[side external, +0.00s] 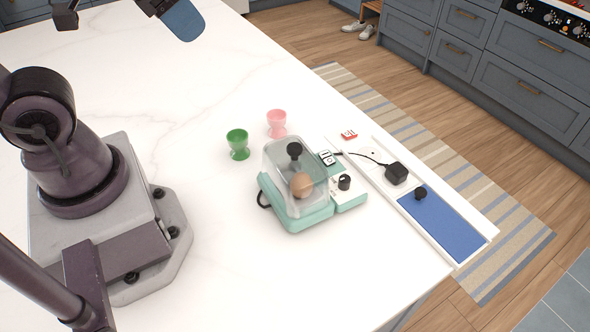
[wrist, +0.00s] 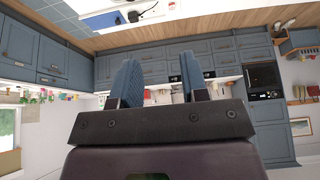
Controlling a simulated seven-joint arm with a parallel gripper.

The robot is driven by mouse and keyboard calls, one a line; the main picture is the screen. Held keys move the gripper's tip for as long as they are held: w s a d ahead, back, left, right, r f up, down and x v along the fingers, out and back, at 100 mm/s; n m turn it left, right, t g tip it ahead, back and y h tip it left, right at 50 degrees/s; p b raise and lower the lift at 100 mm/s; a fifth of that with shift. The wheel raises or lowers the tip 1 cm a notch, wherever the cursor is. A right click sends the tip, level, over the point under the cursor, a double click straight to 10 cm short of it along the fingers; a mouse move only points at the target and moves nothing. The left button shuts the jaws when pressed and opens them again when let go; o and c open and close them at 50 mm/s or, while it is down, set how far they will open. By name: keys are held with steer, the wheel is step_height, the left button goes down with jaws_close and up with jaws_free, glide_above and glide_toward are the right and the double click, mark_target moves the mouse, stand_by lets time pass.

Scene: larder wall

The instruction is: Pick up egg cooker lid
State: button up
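The egg cooker lid (side external: 277,158) is a clear cover with a black knob on top. It sits on the teal egg cooker (side external: 300,222) on the white counter. A brown egg (side external: 301,186) shows through the lid. My gripper (wrist: 158,80) shows in the wrist view with two blue fingers spread apart and nothing between them. In the side view only a blue finger (side external: 184,20) shows at the top edge, far up and left of the lid and clear of it. The lid does not show clearly in the wrist view.
A green egg cup (side external: 238,145) and a pink egg cup (side external: 277,124) stand behind the cooker. Right of it lie a black plug (side external: 396,173) with a cord and a white tray (side external: 465,250) with a blue panel (side external: 440,225).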

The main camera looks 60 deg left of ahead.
steer(key=shift+o, duration=0.9)
steer(key=shift+d, duration=0.1)
steer(key=m+t+y, duration=0.4)
steer(key=m+y, duration=0.5)
steer(key=m, duration=1.9)
glide_toward(292, 152)
steer(key=shift+t, duration=0.3)
steer(key=x, duration=0.4)
steer(key=shift+s+a+f, duration=0.15)
steer(key=shift+a+f, duration=0.15)
steer(key=shift+f, duration=0.1)
steer(key=shift+x, duration=2.7)
steer(key=shift+d+r, duration=0.1)
steer(key=shift+r, duration=0.05)
jaws_close()
